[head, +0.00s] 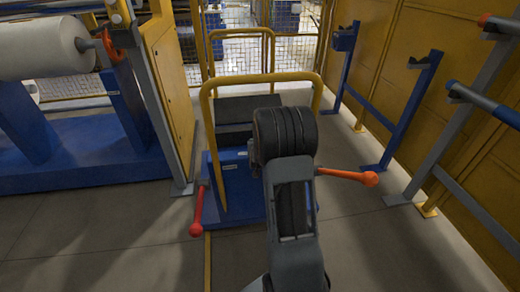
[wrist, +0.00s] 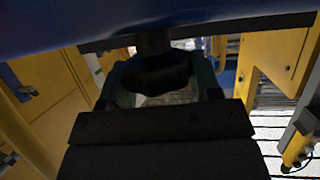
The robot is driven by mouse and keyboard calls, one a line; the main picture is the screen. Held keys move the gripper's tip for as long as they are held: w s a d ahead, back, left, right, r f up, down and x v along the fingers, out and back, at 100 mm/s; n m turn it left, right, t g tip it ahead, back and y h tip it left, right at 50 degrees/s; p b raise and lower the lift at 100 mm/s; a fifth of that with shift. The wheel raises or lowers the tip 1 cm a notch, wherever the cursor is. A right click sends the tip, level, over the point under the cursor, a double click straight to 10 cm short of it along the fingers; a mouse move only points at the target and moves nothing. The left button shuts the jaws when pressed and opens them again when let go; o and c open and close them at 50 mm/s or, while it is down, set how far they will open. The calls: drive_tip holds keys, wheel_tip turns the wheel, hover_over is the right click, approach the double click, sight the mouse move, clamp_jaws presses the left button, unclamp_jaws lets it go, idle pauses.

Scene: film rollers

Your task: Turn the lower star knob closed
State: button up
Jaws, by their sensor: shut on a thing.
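A dark, lobed star knob (wrist: 158,76) sits on a short dark stem in the upper middle of the wrist view. My gripper (wrist: 160,84) has one greenish-padded finger on each side of the knob and is shut on it. The stem meets a blue body (wrist: 160,22) across the top of the wrist view. In the head view my arm reaches over a blue cart (head: 238,180) and hides the gripper and the knob. The knob's exact turn angle cannot be told.
The cart has a yellow hoop rail (head: 262,77) and red-ended handles, one at left (head: 197,212) and one at right (head: 348,175). Blue-grey racks (head: 400,115) line the right wall. Floor is clear in front.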

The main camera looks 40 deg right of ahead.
drive_tip(key=m+g+h+p, duration=0.1)
drive_tip(key=p, duration=0.1)
drive_tip(key=m+g+h+p, duration=0.1)
drive_tip(key=m+h+p, duration=0.1)
drive_tip(key=shift+w+a+r+g, duration=0.1)
drive_tip(key=shift+a+r+g, duration=0.05)
drive_tip(key=shift+r+g, duration=0.25)
drive_tip(key=m+g+p, duration=0.1)
drive_tip(key=m+g+h+p, duration=0.1)
drive_tip(key=p, duration=0.1)
drive_tip(key=m+g+h+p, duration=0.1)
drive_tip(key=m+p, duration=0.1)
drive_tip(key=shift+f+g, duration=0.25)
drive_tip(key=shift+g, duration=0.15)
drive_tip(key=shift+m+h+p, duration=0.3)
drive_tip(key=o, duration=0.9)
drive_tip(key=shift+f, duration=0.1)
drive_tip(key=p+v, duration=0.1)
drive_tip(key=v, duration=0.5)
drive_tip(key=p+v, duration=0.1)
drive_tip(key=v, duration=0.6)
drive_tip(key=shift+a+r, duration=0.2)
drive_tip(key=shift+r, duration=0.1)
